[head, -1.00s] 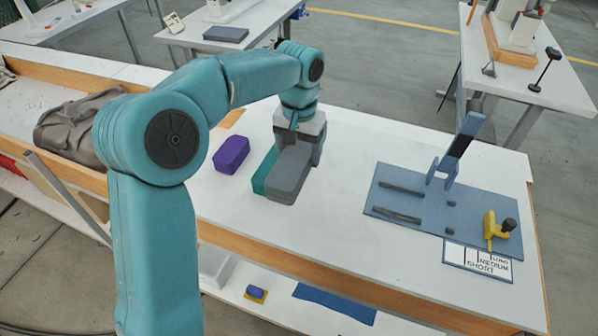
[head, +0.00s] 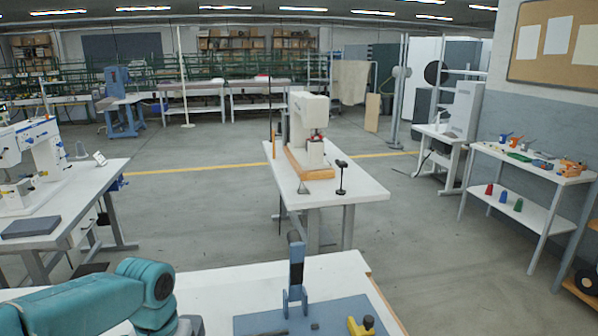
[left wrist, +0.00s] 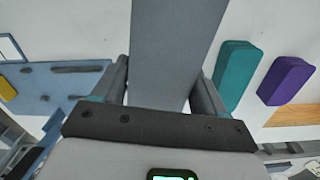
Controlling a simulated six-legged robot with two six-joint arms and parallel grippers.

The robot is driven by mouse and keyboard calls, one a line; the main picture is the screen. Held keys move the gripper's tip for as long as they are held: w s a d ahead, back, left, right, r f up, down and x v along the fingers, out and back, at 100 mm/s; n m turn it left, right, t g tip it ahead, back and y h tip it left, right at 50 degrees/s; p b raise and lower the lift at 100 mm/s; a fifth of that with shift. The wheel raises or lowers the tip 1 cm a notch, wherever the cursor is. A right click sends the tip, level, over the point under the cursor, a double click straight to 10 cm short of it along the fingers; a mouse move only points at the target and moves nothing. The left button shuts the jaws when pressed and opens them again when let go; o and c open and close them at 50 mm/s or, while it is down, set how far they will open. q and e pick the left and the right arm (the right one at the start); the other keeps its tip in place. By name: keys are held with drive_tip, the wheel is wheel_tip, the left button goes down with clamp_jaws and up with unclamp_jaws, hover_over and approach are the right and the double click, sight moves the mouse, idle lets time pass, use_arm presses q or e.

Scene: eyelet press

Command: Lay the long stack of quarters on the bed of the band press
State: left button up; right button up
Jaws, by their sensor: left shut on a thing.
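A grey stack of quarters (left wrist: 178,45) fills the upper middle of the left wrist view, running out of the top edge. My left gripper (left wrist: 160,92) is shut on it, one finger along each side. A teal stack (left wrist: 238,72) and a purple stack (left wrist: 288,80) lie on the white table to the right of the grey one. The blue press base (left wrist: 70,82) with dark bars on it is at the left. In the head view, the press base (head: 255,320) and its upright lever (head: 296,270) show at the bottom. My right gripper is in neither view.
A yellow clamp-like part (head: 362,326) stands on the press base at the bottom edge. The white bench (head: 335,272) has bare surface behind the press. Another table (head: 350,188) with a white machine stands beyond it, across open floor.

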use_arm(q)
drive_tip(key=shift+m, duration=0.3)
drive_tip(key=d+f, duration=0.1)
drive_tip(key=f, duration=0.1)
drive_tip(key=s+d+f, duration=0.1)
drive_tip(key=f, duration=0.2)
drive_tip(key=s+d+f, duration=0.1)
drive_tip(key=d+f, duration=0.1)
drive_tip(key=shift+f, duration=0.4)
drive_tip(key=shift+w+d, duration=0.15)
drive_tip(key=shift+w, duration=0.45)
